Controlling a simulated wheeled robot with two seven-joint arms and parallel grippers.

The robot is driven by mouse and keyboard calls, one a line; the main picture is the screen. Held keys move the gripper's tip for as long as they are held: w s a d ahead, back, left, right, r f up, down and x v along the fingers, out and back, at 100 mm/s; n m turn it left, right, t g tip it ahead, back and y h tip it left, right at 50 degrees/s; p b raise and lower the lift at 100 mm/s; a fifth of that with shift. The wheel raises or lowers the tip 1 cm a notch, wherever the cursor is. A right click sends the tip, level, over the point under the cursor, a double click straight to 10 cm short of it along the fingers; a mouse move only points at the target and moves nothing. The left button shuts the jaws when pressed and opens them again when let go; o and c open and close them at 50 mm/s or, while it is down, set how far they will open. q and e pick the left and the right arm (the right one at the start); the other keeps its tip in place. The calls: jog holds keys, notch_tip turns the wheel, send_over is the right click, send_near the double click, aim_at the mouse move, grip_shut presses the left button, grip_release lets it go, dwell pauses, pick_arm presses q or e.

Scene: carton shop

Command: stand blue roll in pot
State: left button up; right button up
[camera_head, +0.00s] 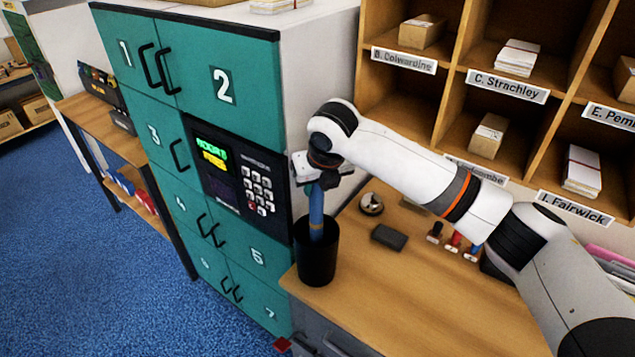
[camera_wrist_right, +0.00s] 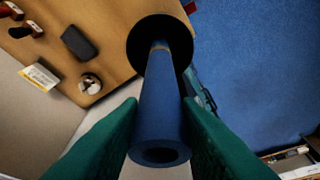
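The blue roll (camera_head: 316,205) is upright, with its lower end inside the mouth of the black pot (camera_head: 316,265). In the right wrist view the roll (camera_wrist_right: 160,112) runs from its open near end to the dark inside of the pot (camera_wrist_right: 183,30). How deep it reaches, and whether it touches the bottom, is hidden. My right gripper (camera_head: 318,180) is above the pot at the roll's top. In the wrist view its two green fingers (camera_wrist_right: 160,118) lie close against both sides of the roll and look shut on it. My left gripper is not in view.
The pot stands at the left corner of the wooden counter (camera_head: 400,305), beside the teal lockers (camera_head: 222,90) with a keypad. A dark block (camera_head: 388,237), a round metal item (camera_head: 371,204) and small stamps (camera_head: 453,243) lie to its right. Pigeonholes (camera_head: 455,85) rise behind.

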jog(key=o, duration=0.5)
jog(key=b+v, duration=0.3)
jog(key=v, duration=0.9)
jog(key=shift+b, duration=0.3)
jog(key=shift+f, duration=0.15)
